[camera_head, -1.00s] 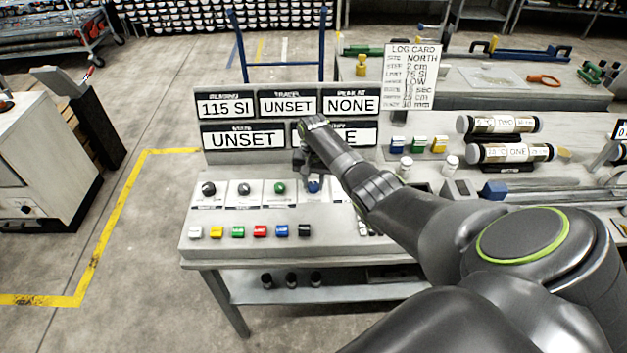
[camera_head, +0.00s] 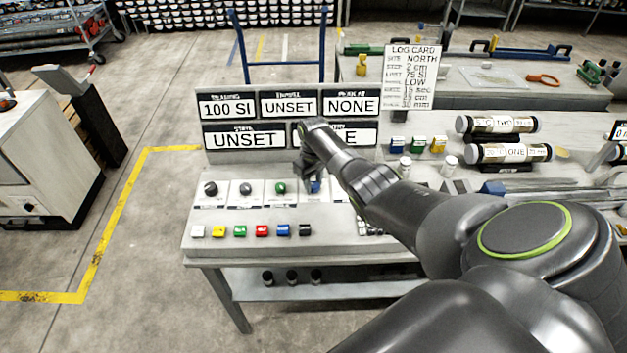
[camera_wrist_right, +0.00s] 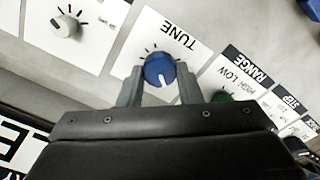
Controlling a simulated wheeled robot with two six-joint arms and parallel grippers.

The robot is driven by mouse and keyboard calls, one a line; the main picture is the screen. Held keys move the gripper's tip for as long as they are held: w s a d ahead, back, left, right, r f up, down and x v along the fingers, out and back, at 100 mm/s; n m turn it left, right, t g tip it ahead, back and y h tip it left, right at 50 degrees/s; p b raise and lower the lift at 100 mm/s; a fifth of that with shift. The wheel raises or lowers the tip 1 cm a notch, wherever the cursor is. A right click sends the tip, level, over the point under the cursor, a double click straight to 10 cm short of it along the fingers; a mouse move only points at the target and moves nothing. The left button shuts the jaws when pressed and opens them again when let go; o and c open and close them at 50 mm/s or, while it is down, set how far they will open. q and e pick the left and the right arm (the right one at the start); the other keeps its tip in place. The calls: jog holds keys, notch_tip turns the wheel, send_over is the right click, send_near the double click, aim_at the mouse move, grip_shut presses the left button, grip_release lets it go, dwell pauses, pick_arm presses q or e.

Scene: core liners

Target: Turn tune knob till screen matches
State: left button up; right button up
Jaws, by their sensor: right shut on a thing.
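The blue tune knob (camera_wrist_right: 160,70) sits on a white plate marked TUNE in the right wrist view. My right gripper (camera_wrist_right: 160,84) has a finger on each side of it and is shut on it. In the head view the knob (camera_head: 314,186) is partly hidden below my right gripper (camera_head: 310,176). The screen panel (camera_head: 228,108) reads 100 SI, UNSET and NONE on top, and UNSET below left; my arm covers part of the lower right screen. The log card (camera_head: 412,76) shows NORTH, 2 cm, 75 SI and LOW. My left gripper is not in view.
A green knob (camera_head: 280,188) and two dark knobs stand left of the tune knob. A row of coloured buttons (camera_head: 240,231) runs along the console's front. Two labelled core tubes (camera_head: 510,153) lie on the bench at right.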

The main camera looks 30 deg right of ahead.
aim_at(313, 184)
jog(key=shift+w+r+n, duration=0.1)
jog(key=shift+n, duration=0.5)
jog(key=o, duration=1)
jog(key=shift+c, duration=0.2)
jog(key=shift+r, duration=0.25)
notch_tip(313, 184, up, 17)
jog(key=b, duration=0.1)
